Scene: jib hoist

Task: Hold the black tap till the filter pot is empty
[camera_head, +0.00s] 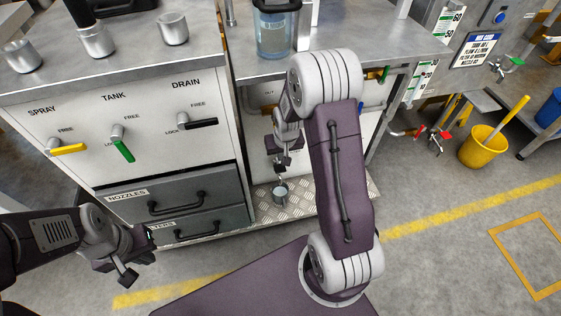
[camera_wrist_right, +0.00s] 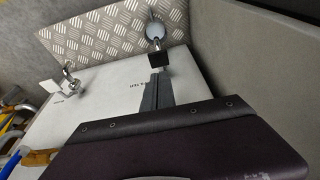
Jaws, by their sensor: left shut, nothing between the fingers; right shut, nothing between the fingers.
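A clear bluish pot (camera_head: 277,38), which looks like the filter pot, stands on the bench top. Its liquid level is hard to tell. The black tap (camera_wrist_right: 163,60) shows as a dark block in the right wrist view, just past the tips of my right gripper (camera_wrist_right: 157,73). Whether they touch is unclear. In the head view my right gripper (camera_head: 279,168) is low in front of the bench's open bay, shut and empty. A metal cup (camera_head: 280,193) stands below it, also seen beyond the black tap in the wrist view (camera_wrist_right: 152,31). My left gripper (camera_head: 130,276) is shut and empty at lower left.
A cabinet (camera_head: 125,110) with yellow, green and black levers and drawers stands at left, with metal cups on top. The cup stands on a tread-plate shelf (camera_head: 320,205). A silver tap (camera_wrist_right: 68,80) sits left in the wrist view. A yellow bucket (camera_head: 482,147) is at right.

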